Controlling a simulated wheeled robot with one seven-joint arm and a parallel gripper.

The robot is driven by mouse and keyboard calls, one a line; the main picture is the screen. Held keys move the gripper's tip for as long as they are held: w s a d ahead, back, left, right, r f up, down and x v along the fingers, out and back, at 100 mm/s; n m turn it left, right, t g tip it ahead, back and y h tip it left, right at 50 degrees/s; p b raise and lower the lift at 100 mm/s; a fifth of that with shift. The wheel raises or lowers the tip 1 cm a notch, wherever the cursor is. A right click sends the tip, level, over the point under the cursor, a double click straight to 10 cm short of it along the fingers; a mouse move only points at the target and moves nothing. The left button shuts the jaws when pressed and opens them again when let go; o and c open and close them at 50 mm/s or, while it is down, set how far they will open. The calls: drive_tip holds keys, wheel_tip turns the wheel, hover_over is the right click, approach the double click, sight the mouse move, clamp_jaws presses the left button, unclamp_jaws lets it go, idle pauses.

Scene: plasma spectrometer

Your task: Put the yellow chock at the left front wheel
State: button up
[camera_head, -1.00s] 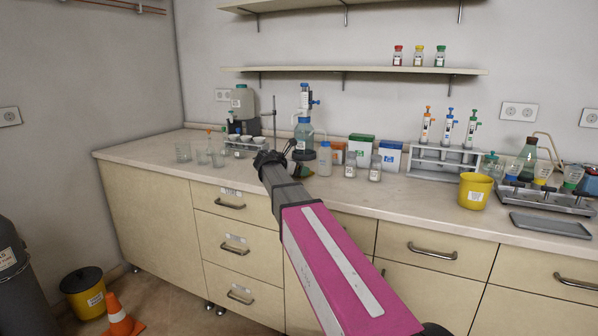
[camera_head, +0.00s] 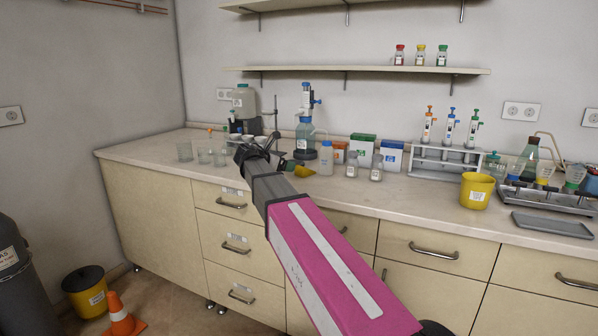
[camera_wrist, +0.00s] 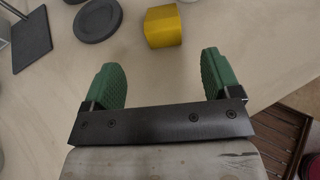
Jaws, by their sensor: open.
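The yellow chock (camera_head: 304,171) lies on the bench top, just right of my gripper (camera_head: 264,146) in the head view. In the wrist view the chock (camera_wrist: 163,26) is a small yellow block beyond the fingertips and roughly in line with the gap between them. My gripper (camera_wrist: 160,64) is open, with its green fingers wide apart and nothing between them. Small dark casters (camera_head: 209,304) show at the floor under the drawer unit (camera_head: 237,240); I cannot tell which is the left front wheel.
A dark round disc (camera_wrist: 98,20) and a dark square plate with a rod (camera_wrist: 31,42) lie left of the chock. Bottles, boxes and beakers (camera_head: 185,151) stand along the bench (camera_head: 135,153). An orange cone (camera_head: 122,318) and yellow bin (camera_head: 86,292) stand on the floor.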

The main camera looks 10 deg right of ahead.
sight(300, 167)
drive_tip(key=x, duration=0.5)
drive_tip(key=shift+w+d, duration=0.1)
drive_tip(key=shift+x, duration=2.9)
drive_tip(key=shift+d+r, duration=0.1)
drive_tip(key=c, duration=1.1)
